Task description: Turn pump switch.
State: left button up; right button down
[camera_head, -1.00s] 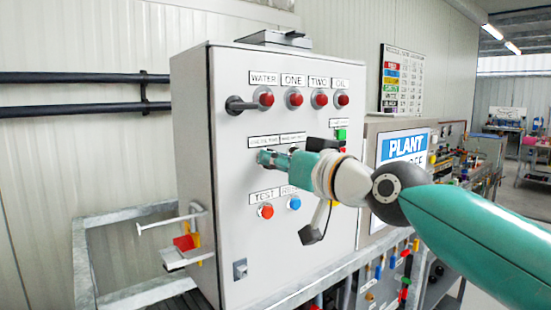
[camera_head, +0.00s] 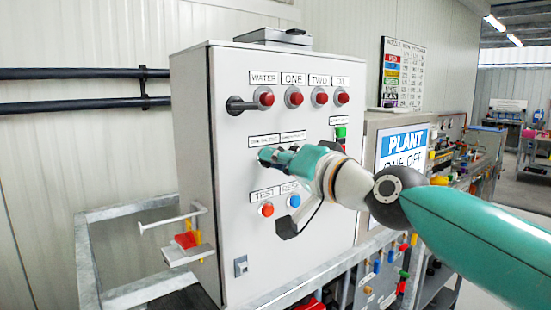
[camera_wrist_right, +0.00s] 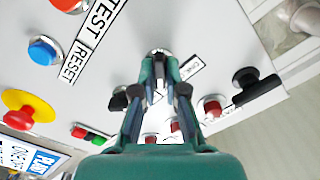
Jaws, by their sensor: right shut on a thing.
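The grey control cabinet (camera_head: 250,220) stands in the middle of the head view. My right gripper (camera_head: 266,156) reaches its front at the middle row, under two small labels, and is shut on the pump switch there. In the right wrist view the fingertips of my right gripper (camera_wrist_right: 158,82) close around the switch, whose round silvery base (camera_wrist_right: 158,54) shows just beyond them. The fingers hide most of the switch, so its angle cannot be told. My left gripper is not in view.
Red lamps (camera_head: 294,97) and a black handle (camera_head: 240,105) sit above. A red TEST button (camera_head: 266,209) and a blue RESET button (camera_head: 294,201) sit below. A PLANT sign (camera_head: 403,147) is to the right. A metal rail frame (camera_head: 150,292) surrounds the cabinet.

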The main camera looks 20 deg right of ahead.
dwell(0.3)
jog(key=c, duration=1.2)
grip_release()
jog(key=shift+d, duration=0.1)
jog(key=v, duration=1.2)
jog(key=shift+f, duration=0.1)
